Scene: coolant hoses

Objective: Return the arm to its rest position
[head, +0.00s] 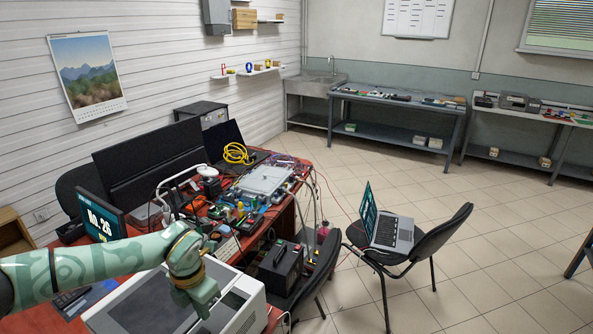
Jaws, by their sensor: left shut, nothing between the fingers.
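My left arm comes in from the left, green with a bronze-coloured wrist joint. It reaches across the near end of the red-topped desk (135,262). My left gripper (205,300) points down over the white boxy machine (247,297) at the front of the desk. Its fingers are shut, with nothing seen between them. I cannot tell whether it touches the machine. My right gripper is not in view.
The desk holds a monitor (104,217), a yellow coiled cable (238,153), a pale flat board (264,180) and many small parts. A chair (433,241) carries an open laptop (392,231). A black box (280,266) stands beside the machine. Tiled floor (500,262) is free at right.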

